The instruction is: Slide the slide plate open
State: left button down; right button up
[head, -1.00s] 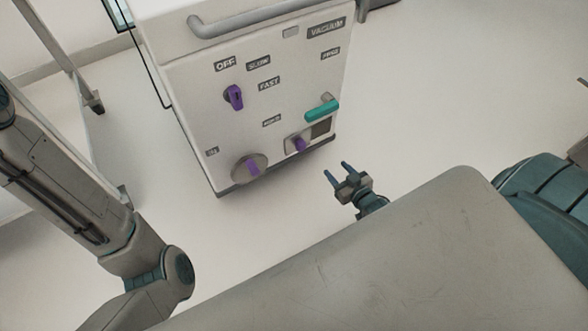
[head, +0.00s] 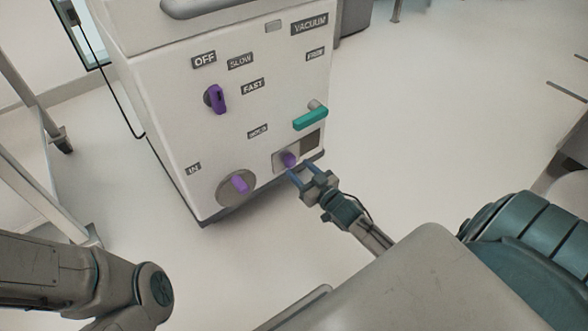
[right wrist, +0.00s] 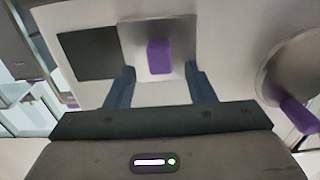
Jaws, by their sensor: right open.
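The slide plate (head: 279,163) is a small grey metal plate with a purple knob (head: 289,159), low on the front of the white machine. A dark opening (head: 311,143) shows just right of it. In the right wrist view the plate (right wrist: 133,35) and its purple knob (right wrist: 160,57) show, with the dark opening (right wrist: 88,54) to the left. My right gripper (head: 302,171) is open, its blue fingers pointing at the plate. In the right wrist view the knob lies between the two fingertips (right wrist: 160,72); contact cannot be told. My left gripper is not in view.
The white machine (head: 232,125) also carries a teal handle (head: 311,119) above the plate, a purple switch (head: 216,99) and a round disc with a purple knob (head: 238,184) at lower left. Free floor (head: 430,130) lies right of the machine.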

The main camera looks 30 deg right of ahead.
aim_at(293, 163)
jog(key=shift+w+r, duration=0.15)
jog(key=shift+w, duration=0.85)
jog(key=shift+w+a+p, duration=0.1)
jog(key=shift+w+p, duration=0.2)
jog(key=shift+w, duration=0.5)
grip_shut()
